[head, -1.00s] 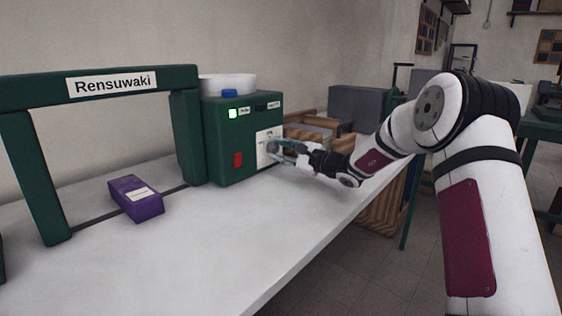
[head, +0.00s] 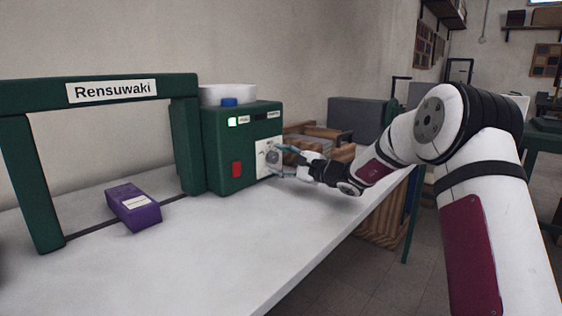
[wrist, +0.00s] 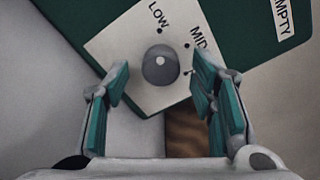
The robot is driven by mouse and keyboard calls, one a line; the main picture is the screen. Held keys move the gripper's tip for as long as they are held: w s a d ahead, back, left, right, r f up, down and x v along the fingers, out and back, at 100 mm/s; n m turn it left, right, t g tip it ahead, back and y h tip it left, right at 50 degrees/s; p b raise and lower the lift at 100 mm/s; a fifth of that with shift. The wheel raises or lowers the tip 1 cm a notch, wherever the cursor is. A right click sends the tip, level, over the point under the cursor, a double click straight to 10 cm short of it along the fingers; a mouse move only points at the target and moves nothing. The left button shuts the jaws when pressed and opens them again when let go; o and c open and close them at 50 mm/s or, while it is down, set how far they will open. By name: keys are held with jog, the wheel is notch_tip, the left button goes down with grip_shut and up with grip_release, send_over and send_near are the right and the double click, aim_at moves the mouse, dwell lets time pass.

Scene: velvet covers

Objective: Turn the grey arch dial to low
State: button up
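The grey dial (wrist: 160,65) sits on a white plate (wrist: 128,47) on the side of the green machine (head: 222,145). In the wrist view the plate reads LOW above the dial and MID to its upper right, each with a small black dot. A third dot lies at the right, partly by my finger; any label there is hidden. The dial has a paler round spot; I cannot tell where it points. My gripper (wrist: 160,82) is open, one finger on each side of the dial, with visible gaps. In the head view my gripper (head: 279,161) is at the plate.
An EMPTY label (wrist: 284,18) is on the machine. A red switch (head: 237,168), blue cap (head: 229,102) and white bowl (head: 240,94) are on it. A purple box (head: 134,207) lies by the green Rensuwaki frame (head: 185,145). Wooden trays (head: 325,133) stand behind my gripper. The front worktop is clear.

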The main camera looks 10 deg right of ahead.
jog(key=shift+d, duration=0.1)
jog(key=v, duration=1.2)
